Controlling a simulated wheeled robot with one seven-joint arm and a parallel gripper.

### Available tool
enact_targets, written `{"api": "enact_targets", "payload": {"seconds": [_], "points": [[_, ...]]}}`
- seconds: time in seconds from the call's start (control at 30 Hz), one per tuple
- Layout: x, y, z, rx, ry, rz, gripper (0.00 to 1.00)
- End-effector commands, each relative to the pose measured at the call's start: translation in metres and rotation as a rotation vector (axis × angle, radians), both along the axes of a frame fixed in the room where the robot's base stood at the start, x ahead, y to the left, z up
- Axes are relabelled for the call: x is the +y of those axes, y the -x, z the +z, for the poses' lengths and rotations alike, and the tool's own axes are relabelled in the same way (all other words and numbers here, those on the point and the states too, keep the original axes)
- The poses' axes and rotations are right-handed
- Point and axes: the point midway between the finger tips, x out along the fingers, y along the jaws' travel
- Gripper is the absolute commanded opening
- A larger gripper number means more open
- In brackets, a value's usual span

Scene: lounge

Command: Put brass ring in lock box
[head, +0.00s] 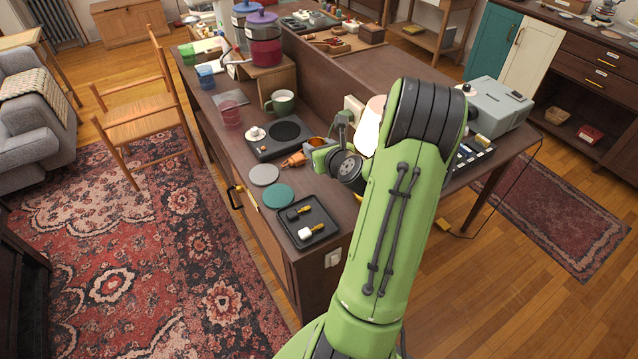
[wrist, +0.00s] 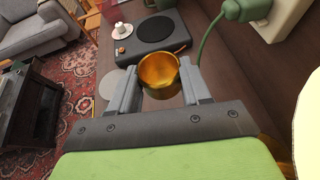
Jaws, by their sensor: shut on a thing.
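The brass ring (wrist: 160,89), a short golden band, sits between the two grey fingers of my gripper (wrist: 159,74) in the wrist view. The fingers press on its two sides and it is held with its opening facing the camera. In the head view my gripper (head: 322,152) is over the desk, right of the hot plate, and partly hidden by my own arm. A grey-blue box (head: 497,105) at the desk's right end may be the lock box. I cannot tell for sure, nor see inside it.
The hot plate (head: 280,138) with a small white cup (wrist: 122,31) is close by. A green lamp arm (wrist: 225,25) rises near my gripper.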

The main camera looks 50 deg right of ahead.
Motion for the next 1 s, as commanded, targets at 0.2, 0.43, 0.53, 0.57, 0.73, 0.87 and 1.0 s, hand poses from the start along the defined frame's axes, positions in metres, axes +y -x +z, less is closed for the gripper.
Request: {"api": "enact_targets", "payload": {"seconds": [0.2, 0.43, 0.53, 0.57, 0.73, 0.87, 1.0], "points": [[0.0, 0.0, -0.049, 0.0, -0.005, -0.001, 0.17], [0.0, 0.0, -0.075, -0.002, -0.002, 0.0, 0.17], [0.0, 0.0, -0.092, -0.001, -0.004, -0.002, 0.17], [0.0, 0.0, -0.099, 0.0, -0.003, -0.001, 0.17], [0.0, 0.0, -0.114, -0.002, 0.0, 0.0, 0.17], [0.0, 0.0, -0.112, -0.001, 0.0, 0.0, 0.17], [0.0, 0.0, -0.115, -0.001, 0.0, 0.0, 0.5]]}}
